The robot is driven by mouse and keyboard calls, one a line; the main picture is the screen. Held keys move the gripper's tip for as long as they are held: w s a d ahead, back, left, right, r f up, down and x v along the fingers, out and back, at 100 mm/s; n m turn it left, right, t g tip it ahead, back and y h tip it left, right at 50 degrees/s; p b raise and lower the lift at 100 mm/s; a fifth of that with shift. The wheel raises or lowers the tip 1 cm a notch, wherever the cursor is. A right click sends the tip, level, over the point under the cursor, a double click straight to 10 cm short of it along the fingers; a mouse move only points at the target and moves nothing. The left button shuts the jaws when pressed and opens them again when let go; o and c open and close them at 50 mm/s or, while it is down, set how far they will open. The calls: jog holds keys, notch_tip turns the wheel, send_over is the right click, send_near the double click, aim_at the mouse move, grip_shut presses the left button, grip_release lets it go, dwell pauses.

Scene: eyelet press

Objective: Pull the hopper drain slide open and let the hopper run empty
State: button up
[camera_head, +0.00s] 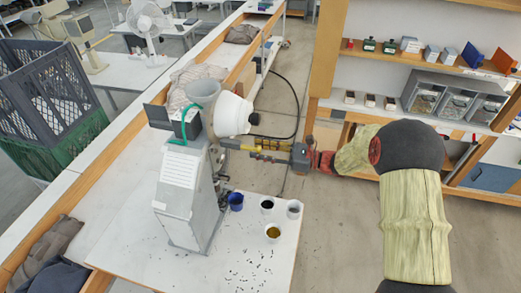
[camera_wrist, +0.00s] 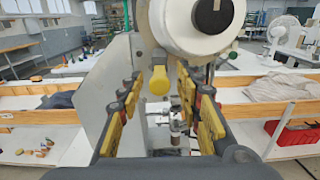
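My gripper (camera_head: 232,145) reaches in from the right, just below the white housing. In the wrist view, my gripper (camera_wrist: 159,95) is open, its yellow-padded fingers apart. A yellow knob (camera_wrist: 158,82), possibly the drain slide's handle, shows between them below the white housing (camera_wrist: 197,22). Contact with it cannot be told. The slide's position and the hopper's contents are hidden.
A blue cup (camera_head: 236,201), a dark cup (camera_head: 267,204), a grey cup (camera_head: 293,209) and a cup with yellowish contents (camera_head: 273,232) stand right of the press. Small dark bits lie on the bench (camera_head: 145,265). Shelving (camera_head: 375,70) stands at the right, beyond open floor.

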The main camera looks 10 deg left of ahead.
jog(key=s+d, duration=0.1)
jog(key=d, duration=1.1)
jog(key=shift+s, duration=0.35)
jog(key=s+d+f+n+g+h+b, duration=0.1)
jog(key=s+d+f+n+g+h, duration=0.15)
jog(key=s+f+n+h, duration=0.4)
jog(key=s+d+f+n+g+h+b, duration=0.1)
jog(key=s+f+n+g, duration=0.2)
jog(key=s, duration=0.6)
jog(key=s+d+r+n+t+h+b, duration=0.1)
jog(key=s+d+n+t+h+b, duration=0.3)
jog(key=s+b, duration=0.4)
jog(key=s+d+r+n+t+h+b, duration=0.2)
jog(key=s+d+n+t+h+b, duration=0.2)
jog(key=s+d+n+h+b, duration=0.2)
jog(key=s+d+b, duration=0.1)
jog(key=s+b, duration=0.1)
jog(key=s, duration=0.1)
